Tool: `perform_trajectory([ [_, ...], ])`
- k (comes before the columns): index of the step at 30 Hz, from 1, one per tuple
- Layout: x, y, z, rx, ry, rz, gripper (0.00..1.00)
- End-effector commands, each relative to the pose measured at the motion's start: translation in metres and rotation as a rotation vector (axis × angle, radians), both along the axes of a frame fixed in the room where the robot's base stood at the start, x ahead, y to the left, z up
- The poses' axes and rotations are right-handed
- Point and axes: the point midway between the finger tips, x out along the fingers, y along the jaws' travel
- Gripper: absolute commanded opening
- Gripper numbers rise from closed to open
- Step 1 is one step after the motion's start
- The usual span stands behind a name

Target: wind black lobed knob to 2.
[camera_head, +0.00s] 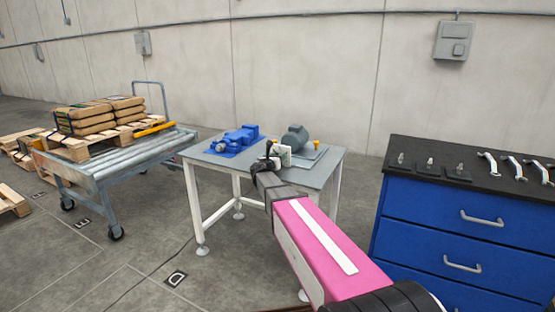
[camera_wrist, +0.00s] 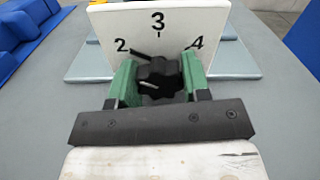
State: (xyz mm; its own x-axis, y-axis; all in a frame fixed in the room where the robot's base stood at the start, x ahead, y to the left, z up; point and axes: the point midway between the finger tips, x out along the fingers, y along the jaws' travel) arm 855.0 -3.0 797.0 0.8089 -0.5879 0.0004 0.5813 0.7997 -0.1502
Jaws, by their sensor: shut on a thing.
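The black lobed knob (camera_wrist: 158,76) sits in front of a white dial plate (camera_wrist: 178,20) marked 2, 3 and 4 in the wrist view. A dark pointer line by the knob reaches up and left toward the 2. My gripper (camera_wrist: 158,78) has its green fingers on both sides of the knob, shut on it. In the head view my gripper (camera_head: 270,163) is at the white plate (camera_head: 280,154) on the grey table (camera_head: 232,172); the knob is too small to make out there.
A blue machine (camera_head: 235,140) and a grey motor (camera_head: 295,138) stand on the table. A roller cart (camera_head: 120,163) with sacks is at left. A blue drawer cabinet (camera_head: 450,220) with handles and small parts on top is at right.

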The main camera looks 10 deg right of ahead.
Motion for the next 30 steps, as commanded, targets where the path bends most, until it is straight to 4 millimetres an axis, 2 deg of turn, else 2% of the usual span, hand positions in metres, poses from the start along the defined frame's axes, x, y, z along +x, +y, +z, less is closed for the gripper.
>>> perform_trajectory([
  [8,-0.001,0.0,-0.001,0.002,0.001,0.0,0.2],
  [9,-0.001,0.0,-0.001,0.002,0.001,0.0,0.57],
  [10,-0.001,0.0,-0.001,0.002,0.001,0.0,0.66],
  [11,-0.001,0.0,-0.001,0.002,0.001,0.0,0.69],
  [22,-0.006,0.004,0.0,0.001,0.0,0.001,0.69],
  [30,-0.044,0.03,0.0,0.002,0.001,0.003,0.69],
])
